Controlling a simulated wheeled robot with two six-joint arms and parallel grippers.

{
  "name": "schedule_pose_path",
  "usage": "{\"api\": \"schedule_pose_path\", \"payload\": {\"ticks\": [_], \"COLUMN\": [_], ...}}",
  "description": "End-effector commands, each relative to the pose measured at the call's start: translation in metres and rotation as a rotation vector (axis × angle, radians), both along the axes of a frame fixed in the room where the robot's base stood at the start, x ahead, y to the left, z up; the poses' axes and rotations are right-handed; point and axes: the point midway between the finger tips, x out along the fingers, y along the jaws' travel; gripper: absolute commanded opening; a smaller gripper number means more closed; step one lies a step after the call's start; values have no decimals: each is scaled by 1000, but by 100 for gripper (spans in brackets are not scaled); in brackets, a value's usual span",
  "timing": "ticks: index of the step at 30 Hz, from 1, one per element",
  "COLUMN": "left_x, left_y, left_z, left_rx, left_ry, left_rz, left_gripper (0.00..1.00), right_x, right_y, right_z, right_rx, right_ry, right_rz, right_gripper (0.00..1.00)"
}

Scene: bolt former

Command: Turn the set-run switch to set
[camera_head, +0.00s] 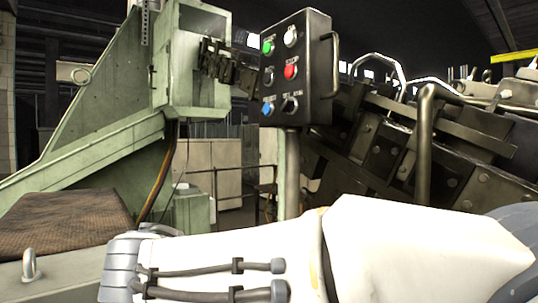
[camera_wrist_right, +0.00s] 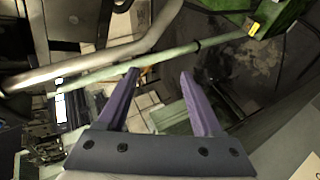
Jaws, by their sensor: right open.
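A dark control box (camera_head: 297,68) stands on a pale post in the middle of the head view. Its face carries a green button, a red button, a blue button and several dark or grey knobs. The dark knob at the lower right of the face, with small lettering above it, looks like the set-run switch (camera_head: 290,104); its pointing direction is too small to tell. My right gripper (camera_wrist_right: 164,73) shows in the right wrist view, its two purple fingers open and empty, apart from the box. The switch is not recognisable in that view. My left gripper is not in view.
A green machine frame (camera_head: 100,110) stands at the left, with a brown mat (camera_head: 65,220) in front. Dark machinery (camera_head: 450,140) with pipes fills the right. My white arm crosses the bottom of the head view. In the right wrist view, a pale pipe (camera_wrist_right: 100,65) runs beyond the fingers.

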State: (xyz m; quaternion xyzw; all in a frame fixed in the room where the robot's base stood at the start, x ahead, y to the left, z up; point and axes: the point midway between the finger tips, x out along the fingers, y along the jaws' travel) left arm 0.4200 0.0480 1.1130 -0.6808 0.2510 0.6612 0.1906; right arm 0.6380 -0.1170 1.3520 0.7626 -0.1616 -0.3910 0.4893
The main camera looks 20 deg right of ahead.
Motion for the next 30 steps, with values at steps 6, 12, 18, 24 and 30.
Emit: {"api": "schedule_pose_path", "payload": {"ticks": [6, 12, 18, 24, 30], "left_x": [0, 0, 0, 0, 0], "left_y": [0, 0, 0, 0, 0], "left_z": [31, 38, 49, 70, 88], "left_rx": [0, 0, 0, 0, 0], "left_ry": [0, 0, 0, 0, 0], "left_rz": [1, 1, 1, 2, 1], "left_gripper": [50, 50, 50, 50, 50], "right_x": [22, 9, 16, 37, 56], "right_y": [2, 5, -9, -40, -65], "right_z": [183, 252, 268, 279, 287], "right_rx": [-155, -196, -204, -206, -206], "right_ry": [-561, -822, -860, -855, -855], "right_rz": [-129, -191, -202, -204, -202], "right_gripper": [68, 68, 68, 68, 68]}}
